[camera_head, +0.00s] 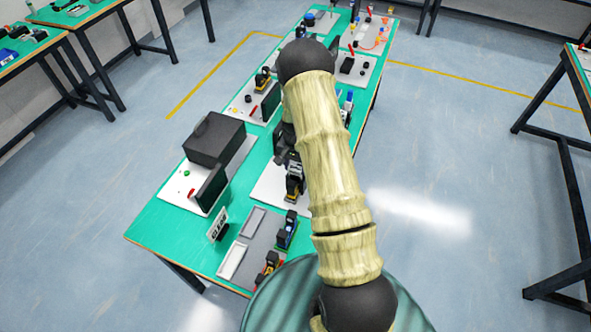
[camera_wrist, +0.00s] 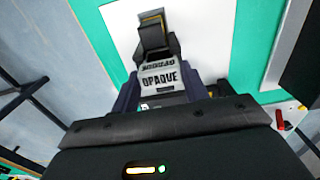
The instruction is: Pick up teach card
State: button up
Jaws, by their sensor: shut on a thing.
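A small white teach card (camera_wrist: 160,79) with the black word OPAQUE shows in the wrist view, just beyond my gripper's dark housing. The same word appears upside down just above it. My gripper (camera_wrist: 162,97) is shut on the card; its fingertips are mostly hidden by the housing. In the head view my gripper (camera_head: 284,150) is dark and partly covered by my arm, over the middle of the green table. Another white lettered card (camera_head: 218,224) stands upright near the table's near left edge.
The green table (camera_head: 150,232) carries several white boards with small devices. A black box (camera_head: 214,138) stands at left. A dark device (camera_wrist: 152,32) with a yellow top is close beyond the held card. A grey tray panel (camera_head: 262,238) lies near the front. Open floor surrounds the table.

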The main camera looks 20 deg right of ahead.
notch_tip(320, 180, up, 10)
jog(key=p, duration=0.5)
jog(key=shift+p, duration=0.3)
